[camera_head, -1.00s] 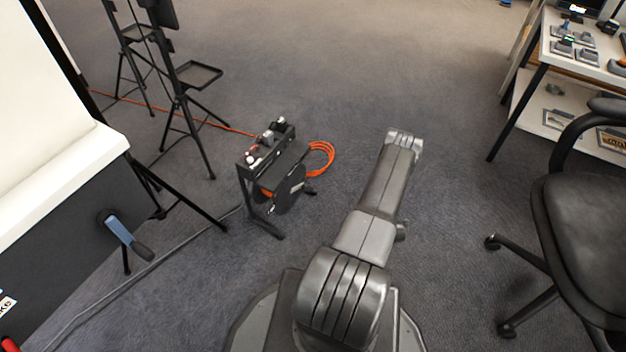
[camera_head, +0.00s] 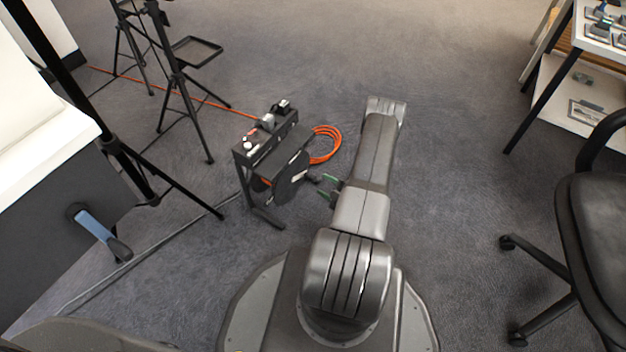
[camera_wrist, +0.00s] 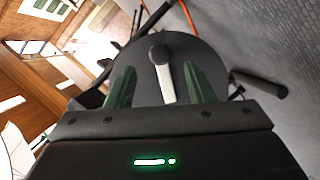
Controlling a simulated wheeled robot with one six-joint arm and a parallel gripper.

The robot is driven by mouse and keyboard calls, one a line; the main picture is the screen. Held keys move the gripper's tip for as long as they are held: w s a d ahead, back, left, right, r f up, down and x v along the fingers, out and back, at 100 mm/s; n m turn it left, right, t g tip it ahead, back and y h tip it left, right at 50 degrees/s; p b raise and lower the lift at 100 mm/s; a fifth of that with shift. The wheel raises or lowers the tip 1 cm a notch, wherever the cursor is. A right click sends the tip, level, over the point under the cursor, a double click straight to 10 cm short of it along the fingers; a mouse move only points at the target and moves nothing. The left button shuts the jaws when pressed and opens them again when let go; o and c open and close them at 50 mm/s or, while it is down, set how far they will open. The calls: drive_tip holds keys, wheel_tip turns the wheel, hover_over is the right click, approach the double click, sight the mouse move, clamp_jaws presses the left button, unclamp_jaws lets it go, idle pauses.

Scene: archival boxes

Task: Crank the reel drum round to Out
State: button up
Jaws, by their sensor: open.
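The reel drum (camera_head: 292,182) is a dark disc in a black floor stand (camera_head: 262,160), with orange cable on it, left of my arm in the head view. In the wrist view the drum face (camera_wrist: 208,52) fills the upper middle. A pale bar (camera_wrist: 166,82) with a dark rounded end lies across this face; whether it is the crank cannot be told. My gripper (camera_head: 326,188) is just right of the drum, its green fingers pointing toward it. In the wrist view my gripper (camera_wrist: 161,76) is open, the bar appearing between its fingers; contact cannot be told. No Out mark is readable.
Orange cable coils (camera_head: 325,145) lie behind the reel. Tripod stands (camera_head: 185,95) are at the back left. An office chair (camera_head: 600,215) and table (camera_head: 600,45) are at the right. The carpet between is clear.

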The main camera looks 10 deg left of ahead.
sight(315, 179)
drive_tip(key=b+x, duration=0.2)
drive_tip(key=x, duration=0.5)
drive_tip(key=shift+w+a+f, duration=0.1)
drive_tip(key=shift+w+a, duration=0.05)
clamp_jaws()
